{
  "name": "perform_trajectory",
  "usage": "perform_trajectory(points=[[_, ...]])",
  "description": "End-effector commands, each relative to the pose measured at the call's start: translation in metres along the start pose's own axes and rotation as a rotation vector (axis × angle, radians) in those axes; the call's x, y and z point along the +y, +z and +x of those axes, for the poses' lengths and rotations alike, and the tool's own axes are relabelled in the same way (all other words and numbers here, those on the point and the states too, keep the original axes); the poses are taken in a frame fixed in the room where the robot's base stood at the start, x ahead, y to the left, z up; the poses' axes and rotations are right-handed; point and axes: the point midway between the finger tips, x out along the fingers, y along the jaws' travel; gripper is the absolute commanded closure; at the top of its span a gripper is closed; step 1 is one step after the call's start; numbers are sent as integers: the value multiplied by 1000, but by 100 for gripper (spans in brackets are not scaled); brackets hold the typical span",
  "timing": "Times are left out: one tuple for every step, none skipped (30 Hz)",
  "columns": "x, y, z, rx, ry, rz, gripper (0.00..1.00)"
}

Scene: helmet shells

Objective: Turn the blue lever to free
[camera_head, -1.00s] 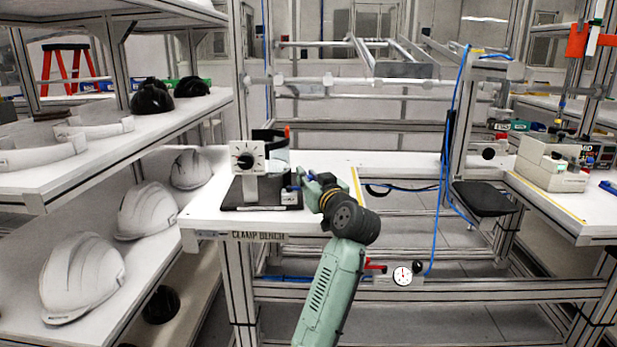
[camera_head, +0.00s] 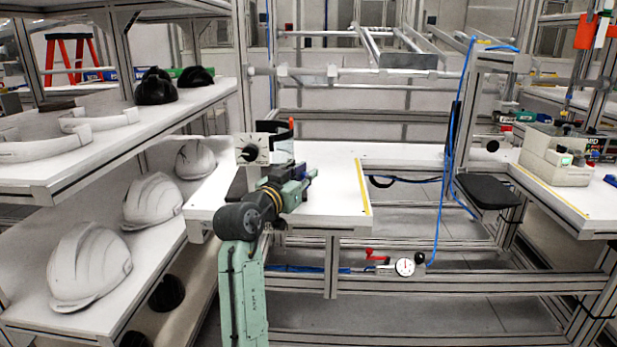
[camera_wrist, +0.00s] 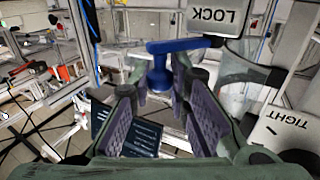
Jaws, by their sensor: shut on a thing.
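The blue lever (camera_wrist: 160,62) shows in the wrist view as a blue crossbar on a stem. It stands between the two fingers of my gripper (camera_wrist: 156,86), which is shut on it. A plate reading LOCK (camera_wrist: 216,17), upside down in this view, is just right of the lever's bar. A plate reading TIGHT (camera_wrist: 285,132) is at the lower right. In the head view my gripper (camera_head: 300,178) is at the clamp fixture's right side, and I cannot make out the lever there. The fixture has a white dial box (camera_head: 252,149) on the bench (camera_head: 330,205).
White helmets (camera_head: 90,265) and black shells fill the shelves at left. A clear curved shell (camera_wrist: 246,75) is right of my gripper in the wrist view. The bench's right part is bare up to its yellow edge strip (camera_head: 363,187). A dial gauge (camera_head: 404,266) sits below.

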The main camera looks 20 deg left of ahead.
Motion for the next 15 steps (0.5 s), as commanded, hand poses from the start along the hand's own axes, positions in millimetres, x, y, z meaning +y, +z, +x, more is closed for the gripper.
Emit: perform_trajectory(points=[[-3, 2, -2, 0, 35, -2, 100], [-4, 2, -3, 0, 59, -2, 100], [-4, 2, -4, 0, 88, -1, 100], [-4, 2, -5, 0, 110, -3, 100], [-5, 2, -6, 0, 130, -2, 100], [-5, 1, -7, 0, 155, -2, 100], [-6, 1, -7, 0, 172, -3, 100], [-6, 2, -8, -1, 189, -2, 100], [-6, 1, -8, -1, 209, -2, 100], [-6, 1, -9, -1, 223, -2, 100], [-7, 1, -10, -1, 236, -2, 100], [-7, 1, -10, -1, 251, -3, 100], [-7, 1, -10, -1, 261, -3, 100], [-7, 1, -11, -1, 270, -2, 100], [-8, 1, -11, -2, 281, -2, 100]])
